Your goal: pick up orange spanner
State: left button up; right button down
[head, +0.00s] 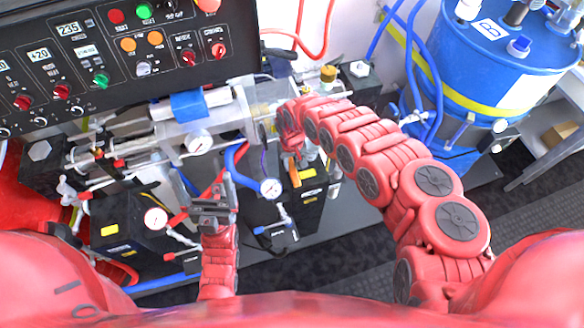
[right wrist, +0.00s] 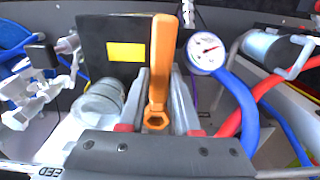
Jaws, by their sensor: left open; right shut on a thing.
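The orange spanner (right wrist: 161,60) stands out in the right wrist view, its ring-shaped end close to the camera and its shaft running away between the fingers. My right gripper (right wrist: 158,90) is shut on the spanner, with one finger on each side of it. In the head view my right arm hides most of that gripper and the spanner. My left gripper (head: 213,200) is open and empty, in front of the pipes at the centre left of the head view.
A black control panel (head: 110,60) is at the upper left. Pipework with pressure gauges (head: 198,141) and red and blue hoses crowds the middle. A blue drum (head: 480,60) stands at the right. A black block with a yellow label (right wrist: 126,52) is close to the spanner.

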jog(key=s+d+r+p, duration=0.1)
jog(key=s+p, duration=0.7)
jog(key=s, duration=0.7)
jog(key=shift+s+d+r, duration=0.35)
jog(key=shift+s+r, duration=0.05)
jog(key=c, duration=1.3)
grip_release()
grip_shut()
